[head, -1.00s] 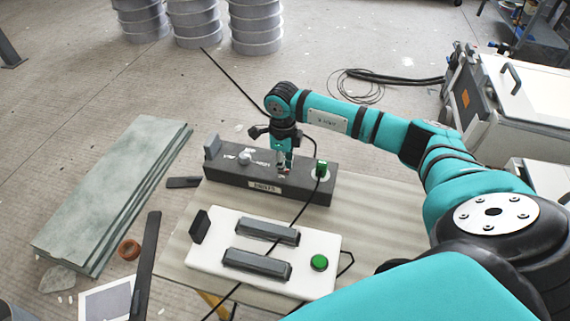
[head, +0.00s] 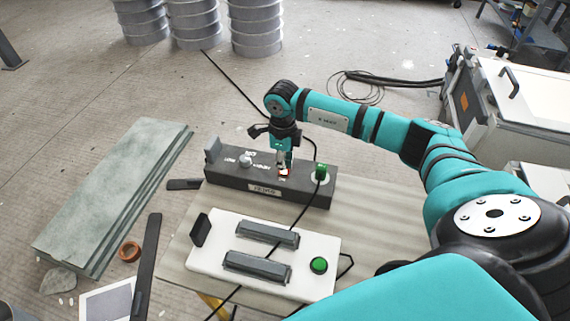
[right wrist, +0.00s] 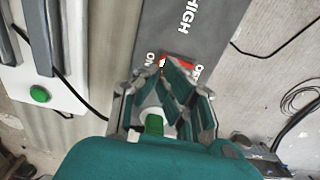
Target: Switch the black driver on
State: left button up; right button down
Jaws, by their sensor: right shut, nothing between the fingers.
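The black driver (head: 225,183) is a long dark box on the table, with a grey knob (head: 245,160) and a red switch (head: 285,172) on its top. The switch looks bright red. My right gripper (head: 283,165) points down at the switch, shut and empty. In the right wrist view the fingertips (right wrist: 175,72) overlap the near side of the red switch (right wrist: 181,60), between the ON and OFF marks. They hide part of it, and I cannot tell whether they touch it. My left gripper is not in view.
A white box (head: 210,259) with two dark bars and a green button (head: 319,264) lies in front. Grey-green slabs (head: 110,190) lie at left. Bare table (head: 385,205) shows at right.

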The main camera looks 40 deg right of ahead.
aim_at(283, 174)
jog(key=shift+r+p, duration=1.35)
jog(key=shift+r, duration=1)
jog(key=shift+f, duration=0.1)
